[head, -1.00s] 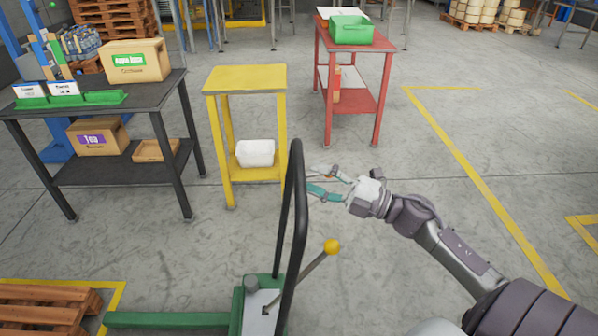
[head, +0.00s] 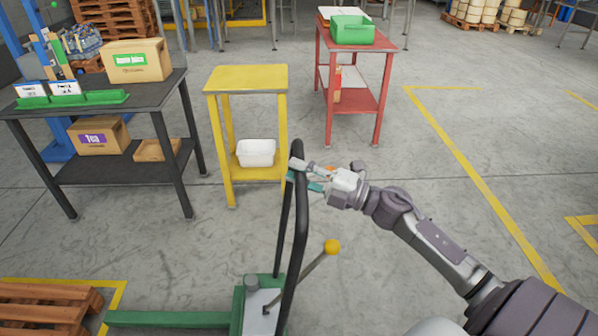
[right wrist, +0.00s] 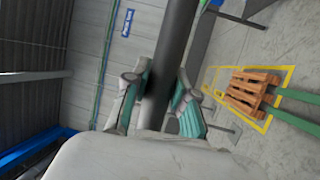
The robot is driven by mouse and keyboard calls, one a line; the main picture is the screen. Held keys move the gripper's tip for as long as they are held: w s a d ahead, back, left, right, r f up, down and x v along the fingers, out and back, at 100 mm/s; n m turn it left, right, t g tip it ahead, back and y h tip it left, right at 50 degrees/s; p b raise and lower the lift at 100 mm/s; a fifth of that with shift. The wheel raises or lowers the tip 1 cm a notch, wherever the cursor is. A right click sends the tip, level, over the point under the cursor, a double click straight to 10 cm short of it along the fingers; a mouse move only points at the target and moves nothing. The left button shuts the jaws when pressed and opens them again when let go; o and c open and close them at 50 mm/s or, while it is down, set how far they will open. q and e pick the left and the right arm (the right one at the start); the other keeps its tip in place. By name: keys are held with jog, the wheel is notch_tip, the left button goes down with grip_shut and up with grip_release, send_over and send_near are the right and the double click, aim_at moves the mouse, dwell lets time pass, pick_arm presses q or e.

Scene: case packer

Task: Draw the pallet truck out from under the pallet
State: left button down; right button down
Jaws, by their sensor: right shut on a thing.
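The green pallet truck (head: 247,305) stands at the lower middle of the head view, with a tall black loop handle (head: 301,220) and a lever with a yellow knob (head: 332,246). My right gripper (head: 302,175) is shut on the upper part of the handle. In the right wrist view the dark handle bar (right wrist: 176,50) passes between the two fingers (right wrist: 160,97). The wooden pallet (head: 45,308) lies at the lower left, cut off by the picture edge. A green fork (head: 165,320) points toward it. In the right wrist view, green forks (right wrist: 295,98) meet the pallet (right wrist: 252,90). My left gripper does not show.
A black table (head: 150,88) with cardboard boxes stands at the left. A yellow stand (head: 248,78) with a white bin (head: 256,152) is behind the handle. A red table (head: 356,40) stands further back. The floor to the right is clear, with yellow lines.

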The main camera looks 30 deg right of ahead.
jog(key=s+d, duration=0.2)
jog(key=d, duration=0.1)
jog(key=shift+s+d, duration=0.1)
jog(key=shift+d, duration=0.1)
jog(key=c, duration=1.4)
grip_release()
jog(key=shift+s+d, duration=0.1)
jog(key=shift+o, duration=2.4)
jog(key=shift+w+a, duration=0.4)
jog(key=shift+a, duration=0.1)
jog(key=v, duration=1.2)
jog(key=shift+s, duration=0.1)
